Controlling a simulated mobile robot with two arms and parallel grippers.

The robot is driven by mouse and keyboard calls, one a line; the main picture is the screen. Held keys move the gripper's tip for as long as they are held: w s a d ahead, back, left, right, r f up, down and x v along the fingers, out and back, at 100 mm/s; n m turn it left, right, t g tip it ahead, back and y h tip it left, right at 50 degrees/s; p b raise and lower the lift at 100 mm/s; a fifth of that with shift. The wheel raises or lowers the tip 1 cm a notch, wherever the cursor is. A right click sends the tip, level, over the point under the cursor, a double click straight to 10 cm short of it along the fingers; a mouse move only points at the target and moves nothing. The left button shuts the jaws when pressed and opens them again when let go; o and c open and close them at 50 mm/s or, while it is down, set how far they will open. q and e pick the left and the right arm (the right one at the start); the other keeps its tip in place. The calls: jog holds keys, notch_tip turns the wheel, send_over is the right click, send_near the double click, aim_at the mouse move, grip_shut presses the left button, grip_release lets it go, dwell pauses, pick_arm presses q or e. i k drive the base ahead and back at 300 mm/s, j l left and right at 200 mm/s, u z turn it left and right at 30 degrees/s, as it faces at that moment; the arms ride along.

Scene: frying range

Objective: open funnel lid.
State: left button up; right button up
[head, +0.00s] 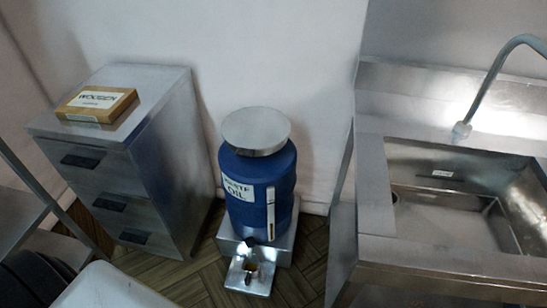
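A blue waste oil drum (275,195) stands upright in the middle of the head view, with a white label reading "OIL". A round flat metal lid (256,130) covers its top and lies level, closed. I cannot tell whether this lid belongs to a funnel, as no funnel shape shows under it. Neither of my grippers is in view.
The drum rests on a metal base (284,245) with a small tray (248,277) in front. A drawer cabinet (176,130) with a box (97,104) on top stands left. A sink (460,235) with a faucet (490,84) stands right. Some floor (195,280) is clear.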

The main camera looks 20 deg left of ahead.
aim_at(251, 129)
jog(key=u, duration=1.05)
